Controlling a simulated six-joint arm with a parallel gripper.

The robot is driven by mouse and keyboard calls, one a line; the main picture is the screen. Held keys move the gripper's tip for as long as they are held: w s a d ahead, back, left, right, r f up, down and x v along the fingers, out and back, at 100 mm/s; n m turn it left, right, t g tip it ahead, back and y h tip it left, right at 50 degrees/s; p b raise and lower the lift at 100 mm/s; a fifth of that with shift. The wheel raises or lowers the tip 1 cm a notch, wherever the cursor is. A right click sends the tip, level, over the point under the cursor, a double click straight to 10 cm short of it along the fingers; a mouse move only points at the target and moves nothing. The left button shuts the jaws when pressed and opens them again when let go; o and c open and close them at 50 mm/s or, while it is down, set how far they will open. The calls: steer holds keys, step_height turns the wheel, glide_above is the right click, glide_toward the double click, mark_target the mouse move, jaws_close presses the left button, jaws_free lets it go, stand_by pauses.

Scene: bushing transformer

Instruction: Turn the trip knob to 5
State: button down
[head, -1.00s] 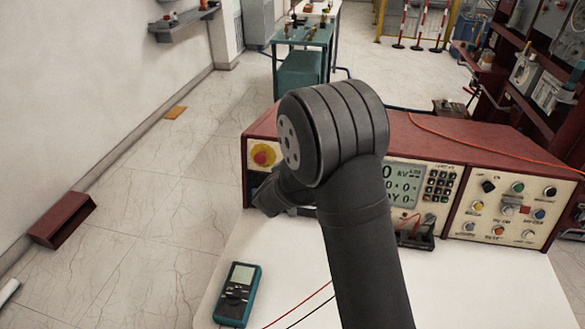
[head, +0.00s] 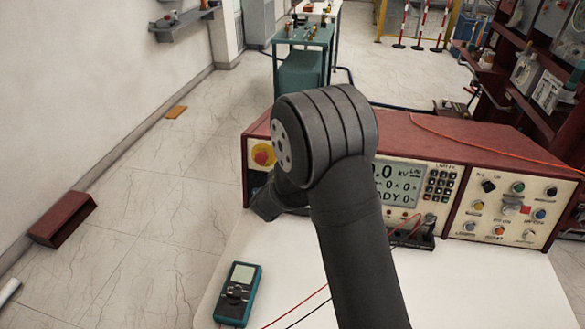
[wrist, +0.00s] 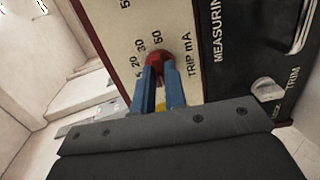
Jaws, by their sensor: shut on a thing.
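In the wrist view the red trip knob (wrist: 153,57) is on a cream panel marked "TRIP mA", with a scale showing figures such as 20, 30 and 50. My gripper (wrist: 158,68) is shut on the knob, its two blue fingers either side of it. The fingers hide much of the knob, so I cannot tell which figure it points to. In the head view my arm hides the gripper and the knob at the front of the red-topped test set (head: 480,140).
The test set's display (head: 397,187) and keypad (head: 438,187) are right of my arm. A red emergency button (head: 264,156) is on the left. A teal handheld meter (head: 237,294) and red and black leads lie on the white table (head: 480,290).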

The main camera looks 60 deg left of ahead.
steer(key=shift+n, duration=1.1)
steer(key=c, duration=1.5)
jaws_free()
steer(key=shift+o, duration=0.2)
steer(key=v, duration=1.7)
steer(key=shift+s+f, duration=0.15)
steer(key=shift+s, duration=0.1)
steer(key=shift+d, duration=0.15)
